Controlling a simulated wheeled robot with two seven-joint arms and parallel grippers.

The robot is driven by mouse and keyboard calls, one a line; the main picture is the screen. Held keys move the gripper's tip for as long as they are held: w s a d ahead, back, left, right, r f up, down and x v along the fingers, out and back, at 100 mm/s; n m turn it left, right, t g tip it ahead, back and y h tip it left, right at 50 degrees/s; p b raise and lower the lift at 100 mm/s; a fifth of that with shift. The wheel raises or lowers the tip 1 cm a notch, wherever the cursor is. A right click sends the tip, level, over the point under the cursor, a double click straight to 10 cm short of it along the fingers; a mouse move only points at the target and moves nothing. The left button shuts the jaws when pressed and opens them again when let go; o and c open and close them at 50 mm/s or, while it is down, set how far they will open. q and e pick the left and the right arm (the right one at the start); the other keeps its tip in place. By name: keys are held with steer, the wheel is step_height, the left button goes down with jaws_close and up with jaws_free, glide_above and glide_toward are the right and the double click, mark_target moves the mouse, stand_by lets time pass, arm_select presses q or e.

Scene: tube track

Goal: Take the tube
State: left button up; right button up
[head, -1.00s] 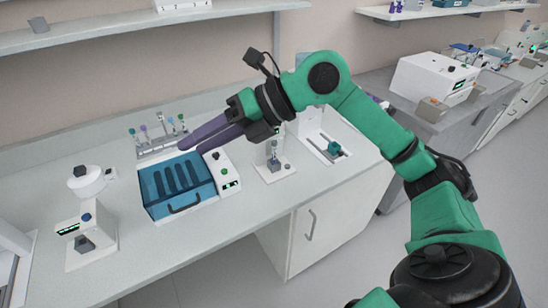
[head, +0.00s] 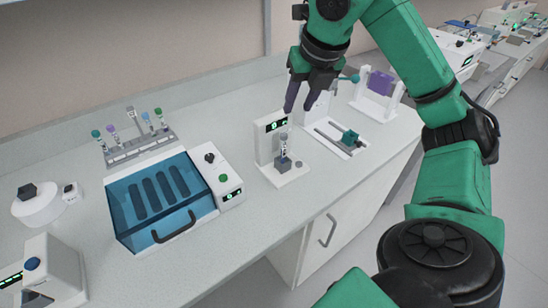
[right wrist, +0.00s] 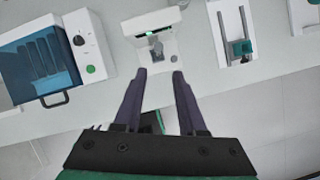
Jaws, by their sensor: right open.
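A small tube (head: 283,143) stands upright in a grey holder on a white device with a green display (head: 270,139). Several tubes with coloured caps stand in a grey rack (head: 140,146) behind the blue box. My right gripper (head: 299,108) is open and empty, its purple fingers pointing down above and just right of the white device. In the right wrist view the spread fingertips (right wrist: 159,74) lie at the near edge of that device, with the tube holder (right wrist: 156,48) ahead between them. My left gripper is out of view.
A blue lidded box (head: 164,196) with dark slots and a control panel stands left of the device. A white stand with a teal clamp (head: 349,138) and a purple block in a frame (head: 381,82) stand to the right.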

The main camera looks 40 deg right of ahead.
steer(key=f, duration=0.1)
steer(key=b, duration=0.2)
glide_above(285, 136)
steer(key=s, duration=0.3)
step_height(285, 136, down, 6)
steer(key=x, duration=0.7)
steer(key=shift+w+a+f, duration=0.2)
steer(key=shift+w+a, duration=0.05)
steer(key=shift+w, duration=0.3)
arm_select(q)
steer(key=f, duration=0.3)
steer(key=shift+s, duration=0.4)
arm_select(e)
jaws_close()
